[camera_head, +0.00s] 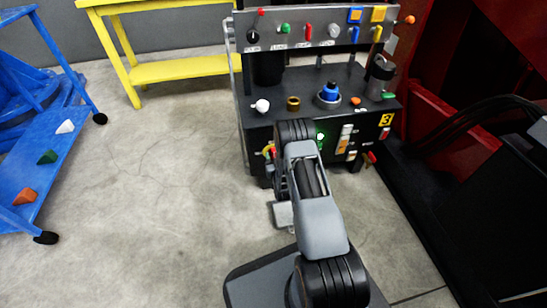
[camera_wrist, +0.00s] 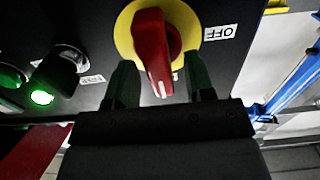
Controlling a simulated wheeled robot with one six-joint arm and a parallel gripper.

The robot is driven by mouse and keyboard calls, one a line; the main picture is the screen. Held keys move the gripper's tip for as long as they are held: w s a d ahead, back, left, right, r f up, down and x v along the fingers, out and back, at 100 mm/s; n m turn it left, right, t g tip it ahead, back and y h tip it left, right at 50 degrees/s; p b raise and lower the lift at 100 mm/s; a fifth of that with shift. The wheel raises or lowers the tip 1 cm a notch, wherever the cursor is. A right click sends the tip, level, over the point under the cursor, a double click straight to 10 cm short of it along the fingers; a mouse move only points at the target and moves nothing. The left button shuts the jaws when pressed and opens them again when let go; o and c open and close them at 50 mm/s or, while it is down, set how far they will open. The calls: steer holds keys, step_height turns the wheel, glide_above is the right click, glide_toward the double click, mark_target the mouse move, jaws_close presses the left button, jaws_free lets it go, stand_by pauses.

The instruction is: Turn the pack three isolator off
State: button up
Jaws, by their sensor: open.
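The isolator is a red rotary handle (camera_wrist: 150,42) on a round yellow plate (camera_wrist: 124,36), on a black panel. Its white pointer mark points down in the wrist view. An upside-down OFF label (camera_wrist: 220,33) is to the right of the plate, off the pointer's line. My gripper (camera_wrist: 160,72) is open, with one dark green finger on each side of the handle's lower end. A gap shows on the left; I cannot tell whether the right finger touches. In the head view, a sliver of red and yellow (camera_head: 269,151) shows beside my arm, which hides most of it.
The black pack (camera_head: 255,125) bears a yellow 3 plate (camera_head: 386,119). A lit green lamp (camera_wrist: 41,97) and a black knob (camera_wrist: 60,68) are left of the handle. A blue cart (camera_head: 45,180) and yellow bench (camera_head: 180,70) stand farther left, with clear floor between.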

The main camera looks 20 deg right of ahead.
steer(key=shift+w+d, duration=0.1)
steer(key=shift+w, duration=0.55)
jaws_close()
